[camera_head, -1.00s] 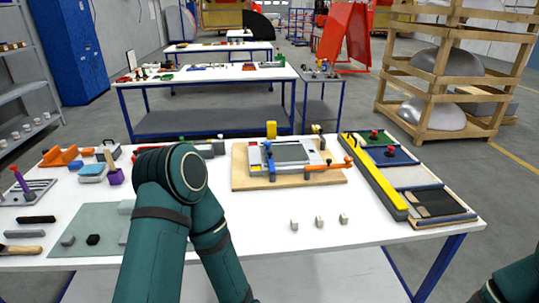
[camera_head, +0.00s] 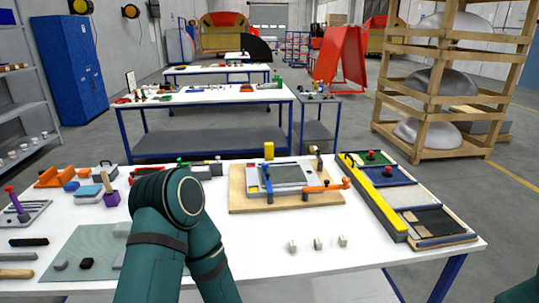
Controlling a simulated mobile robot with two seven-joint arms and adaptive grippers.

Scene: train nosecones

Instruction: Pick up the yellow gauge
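A long yellow bar (camera_head: 376,199) lies along the left edge of the panel tray at the right of the white table. A small upright yellow block (camera_head: 269,151) stands behind the clamped fixture. I cannot tell which of these two is the gauge. My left arm rises from the bottom, left of centre, its dark green elbow over the table's front half. Its gripper does not show. Only a sliver of my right arm shows at the bottom right corner, and its gripper is out of view.
A fixture (camera_head: 288,178) with blue and orange clamps sits on a wooden board (camera_head: 240,201). Several small pale blocks (camera_head: 318,243) lie in front of it. A grey-green mat (camera_head: 82,243), tools and an orange part (camera_head: 55,177) lie at left. Bare table surrounds the pale blocks.

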